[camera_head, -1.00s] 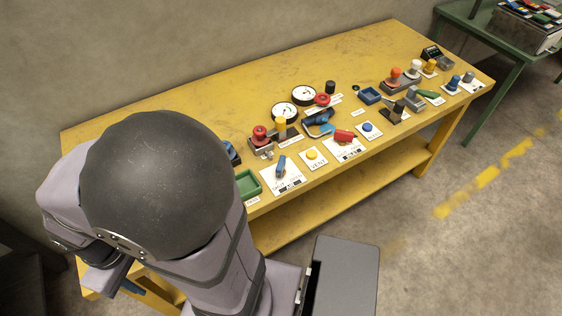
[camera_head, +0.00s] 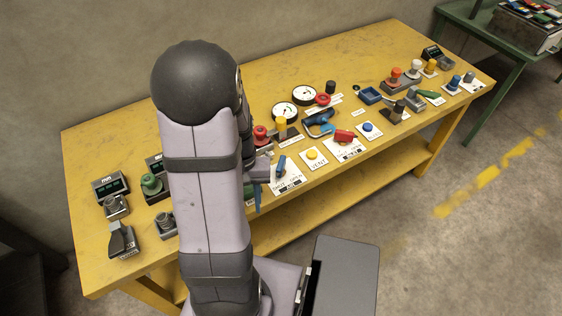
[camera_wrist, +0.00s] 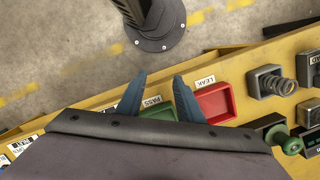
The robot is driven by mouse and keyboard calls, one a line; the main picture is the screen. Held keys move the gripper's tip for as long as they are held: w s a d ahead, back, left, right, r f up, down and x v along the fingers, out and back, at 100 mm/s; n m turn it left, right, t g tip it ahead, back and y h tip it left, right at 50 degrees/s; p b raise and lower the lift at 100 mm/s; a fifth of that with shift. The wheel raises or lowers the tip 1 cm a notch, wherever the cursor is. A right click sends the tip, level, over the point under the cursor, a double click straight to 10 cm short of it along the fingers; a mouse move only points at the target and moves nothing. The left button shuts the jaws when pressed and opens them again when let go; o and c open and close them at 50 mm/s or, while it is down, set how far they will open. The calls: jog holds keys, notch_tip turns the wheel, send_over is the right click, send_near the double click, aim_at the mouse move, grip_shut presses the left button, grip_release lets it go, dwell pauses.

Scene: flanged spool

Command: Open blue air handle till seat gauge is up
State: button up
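A small blue handle (camera_head: 281,166) stands on a white card at the table's front edge, just right of my arm. Its card seems to carry shut and open marks, too small to read surely. Two round white dial gauges, one nearer (camera_head: 285,110) and one farther (camera_head: 304,94), lie behind it; which is the seat gauge and their needle readings are unclear. My gripper (camera_wrist: 157,78) has two blue fingers spread apart with nothing between them, above the green and red trays. In the head view my arm hides most of the gripper. The blue handle is not in the wrist view.
The wrist view shows a green tray (camera_wrist: 158,112) labelled PASS and a red tray (camera_wrist: 214,103) labelled LEAK. Near the handle are a yellow button (camera_head: 312,154), a red handle (camera_head: 345,136) and a blue lever (camera_head: 319,121). The table's back strip (camera_head: 300,62) is clear.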

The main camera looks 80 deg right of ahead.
aim_at(281, 162)
jog(key=s+d+m, duration=0.1)
jog(key=d, duration=0.1)
jog(key=s+d, duration=0.2)
jog(key=d, duration=0.1)
jog(key=s+d+m, duration=0.1)
jog(key=s+d, duration=0.1)
jog(key=d, duration=0.1)
jog(key=shift+s+d+f+m+h, duration=0.1)
jog(key=shift+s+f+m+h, duration=0.05)
jog(key=shift+f+m+h, duration=0.2)
jog(key=shift+t+h, duration=0.25)
jog(key=shift+t, duration=0.05)
jog(key=d, duration=0.4)
jog(key=shift+d+r, duration=0.25)
jog(key=shift+r, duration=0.15)
jog(key=shift+h, duration=0.7)
jog(key=d+r, duration=0.1)
jog(key=d, duration=0.1)
jog(key=d+r, duration=0.2)
jog(key=d, duration=0.1)
jog(key=shift+w+d+r, duration=0.25)
jog(key=shift+d+r, duration=0.05)
jog(key=shift+r, duration=0.2)
jog(key=shift+a+m, duration=0.25)
jog(key=shift+f, duration=0.5)
jog(key=shift+f+p, duration=1)
jog(key=shift+f, duration=2.25)
